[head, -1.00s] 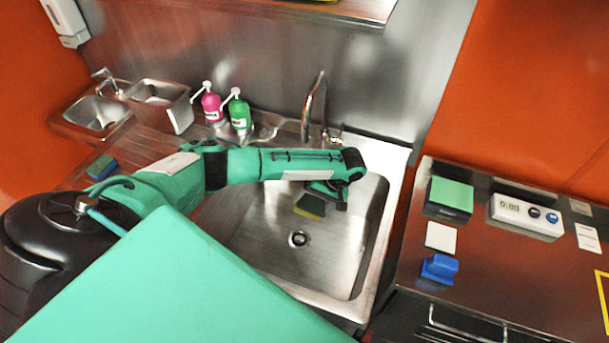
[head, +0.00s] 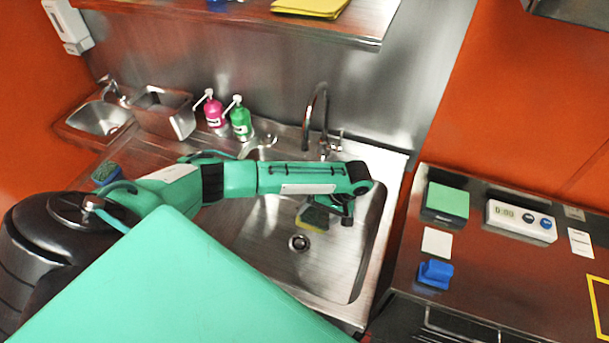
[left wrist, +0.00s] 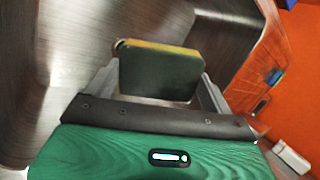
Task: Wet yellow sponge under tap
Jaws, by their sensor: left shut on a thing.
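The yellow sponge (head: 315,217) has a dark green scouring side and hangs over the large sink basin (head: 270,270). My left gripper (head: 328,207) is shut on it. In the left wrist view the sponge (left wrist: 160,72) sits between the two fingers, its dark green face toward the camera and its yellow edge along the top. The tap (head: 318,110) stands at the back of the basin, behind my left forearm. I see no water running from its spout. The drain (head: 299,243) is below the sponge. My right gripper is not in view.
A pink bottle (head: 214,113) and a green bottle (head: 240,122) stand left of the tap. A blue-and-green sponge (head: 105,173) lies on the left counter. The right counter holds a green pad (head: 447,201), a timer (head: 521,222) and a blue item (head: 435,273).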

